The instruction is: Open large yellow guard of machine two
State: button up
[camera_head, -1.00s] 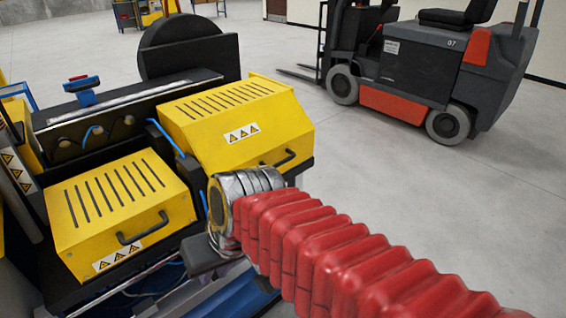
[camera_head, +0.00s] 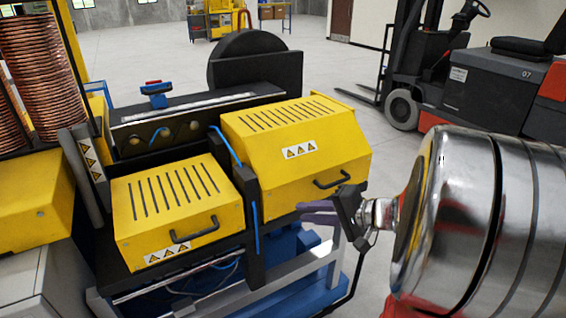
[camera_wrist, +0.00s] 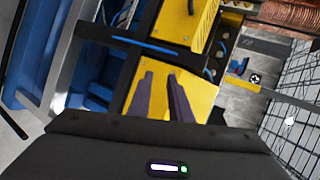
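The large yellow guard (camera_head: 295,135) of the machine is down, with slots on top, a warning label and a black handle (camera_head: 332,181) on its front. My gripper (camera_head: 318,208) is in front of and a little below this handle in the head view, partly hidden by my own wrist. In the wrist view my gripper (camera_wrist: 159,76) shows two dark purple fingers with a gap between them, open and empty. Behind them lies a yellow surface, likely the large guard (camera_wrist: 204,92). Whether the fingers touch the handle cannot be told.
A smaller yellow guard (camera_head: 150,195), also down, has its own handle (camera_head: 195,232) to the left. Copper coils (camera_head: 40,75) stand at the far left. A forklift (camera_head: 490,85) is parked behind on the right. Grey floor (camera_head: 340,75) is open between.

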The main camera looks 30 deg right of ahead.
aim_at(337, 183)
jog(key=s+d+m+t+h, duration=0.1)
jog(key=d+m+t+h, duration=0.1)
jog(key=d, duration=0.6)
jog(key=s+d+f+m+t+h, duration=0.1)
jog(key=d+m+t+h, duration=0.1)
jog(key=d, duration=0.7)
jog(key=shift+s+d+f+m+h, duration=0.15)
jog(key=shift+s+m+h, duration=0.25)
jog(key=shift+m+h, duration=0.3)
jog(key=x, duration=1.4)
jog(key=shift+s, duration=0.1)
grip_shut()
jog(key=shift+s, duration=0.1)
